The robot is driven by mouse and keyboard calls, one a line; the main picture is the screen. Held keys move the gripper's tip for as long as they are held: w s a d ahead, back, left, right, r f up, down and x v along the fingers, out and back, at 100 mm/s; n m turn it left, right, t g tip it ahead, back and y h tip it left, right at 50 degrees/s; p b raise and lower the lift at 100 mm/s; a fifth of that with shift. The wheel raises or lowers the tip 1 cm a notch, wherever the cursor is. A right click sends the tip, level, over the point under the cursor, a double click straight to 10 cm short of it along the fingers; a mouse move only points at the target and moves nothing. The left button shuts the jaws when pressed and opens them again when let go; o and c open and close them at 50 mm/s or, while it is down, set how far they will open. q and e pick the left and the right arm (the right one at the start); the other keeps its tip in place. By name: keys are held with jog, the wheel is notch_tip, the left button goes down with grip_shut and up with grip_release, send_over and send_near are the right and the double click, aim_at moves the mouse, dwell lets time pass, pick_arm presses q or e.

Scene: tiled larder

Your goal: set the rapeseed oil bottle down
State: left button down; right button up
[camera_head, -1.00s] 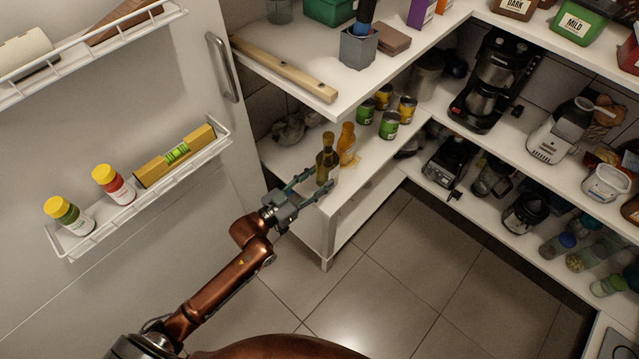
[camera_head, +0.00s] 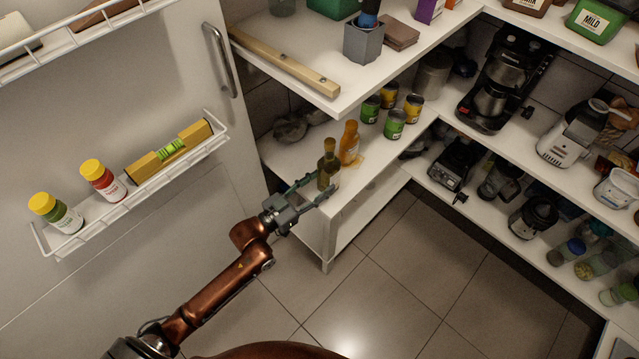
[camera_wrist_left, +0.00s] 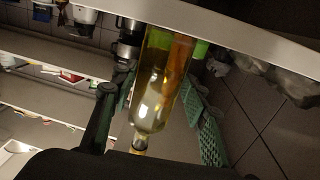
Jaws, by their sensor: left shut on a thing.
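The rapeseed oil bottle (camera_head: 328,163), dark olive glass with golden oil, is upright at the near end of the white middle shelf (camera_head: 345,212). I cannot tell whether its base touches the shelf. My left gripper (camera_head: 323,186) reaches in from the left and is shut on the bottle, one finger on each side. In the left wrist view the bottle (camera_wrist_left: 157,88) lies between the green-padded fingers (camera_wrist_left: 158,84), its neck toward the bottom of the picture. My right gripper is not in view.
An amber bottle (camera_head: 349,143) stands just behind the oil bottle. Several green and yellow cans (camera_head: 394,124) stand farther back. The upper shelf (camera_head: 335,98), with a wooden bar (camera_head: 285,62), overhangs. The door rack (camera_head: 135,193) is at left. The floor below is clear.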

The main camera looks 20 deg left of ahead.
pick_arm(q)
jog(key=c, duration=1.1)
grip_release()
jog(key=shift+c, duration=0.2)
